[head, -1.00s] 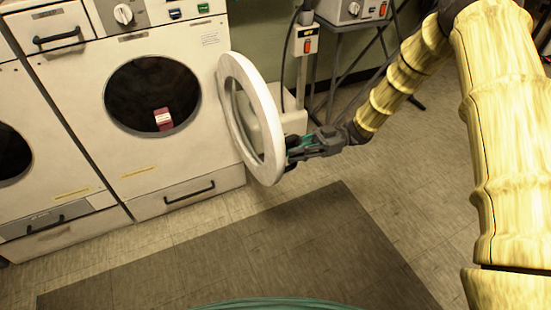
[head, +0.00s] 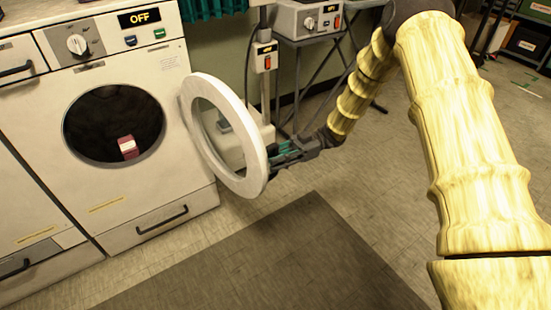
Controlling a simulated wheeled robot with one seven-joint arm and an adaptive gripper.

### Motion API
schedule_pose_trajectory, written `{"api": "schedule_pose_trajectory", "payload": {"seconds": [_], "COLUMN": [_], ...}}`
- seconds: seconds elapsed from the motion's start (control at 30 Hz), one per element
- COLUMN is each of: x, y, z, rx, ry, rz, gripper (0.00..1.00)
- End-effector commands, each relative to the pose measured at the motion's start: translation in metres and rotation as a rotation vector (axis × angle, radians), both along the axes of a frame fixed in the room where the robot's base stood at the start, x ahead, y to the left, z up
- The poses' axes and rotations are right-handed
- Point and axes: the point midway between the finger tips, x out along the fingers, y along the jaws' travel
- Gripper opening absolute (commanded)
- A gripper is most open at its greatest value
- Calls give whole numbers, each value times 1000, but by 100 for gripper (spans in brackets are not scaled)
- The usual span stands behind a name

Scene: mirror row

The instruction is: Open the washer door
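The white washer (head: 75,185) stands at the left, and its panel display reads OFF. Its round door (head: 252,135) is swung well out from the front on its right side, leaving the dark drum opening (head: 84,122) uncovered. A small red and white item (head: 127,147) shows inside the opening. My gripper (head: 274,158) is at the right rim of the door, with its fingers at or touching the rim. The fingertips are partly hidden by the rim, so I cannot tell whether they are closed on it.
A dark mat (head: 270,265) lies on the floor in front of the washer. A post with a red switch box (head: 265,58) and a stand carrying a grey device (head: 308,18) are behind the door. Tiled floor to the right is clear.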

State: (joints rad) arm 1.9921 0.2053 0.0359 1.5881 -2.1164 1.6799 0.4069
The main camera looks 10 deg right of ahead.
Motion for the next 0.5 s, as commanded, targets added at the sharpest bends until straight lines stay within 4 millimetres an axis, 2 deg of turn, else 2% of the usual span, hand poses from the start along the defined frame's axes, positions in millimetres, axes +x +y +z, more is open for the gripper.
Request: {"api": "schedule_pose_trajectory", "payload": {"seconds": [0.27, 0.5], "x": [2, 15], "y": [-5, -37], "z": [0, 0], "rx": [0, 0], "ry": [-2, -2], "rz": [-1, -2], "gripper": [25, 25]}}
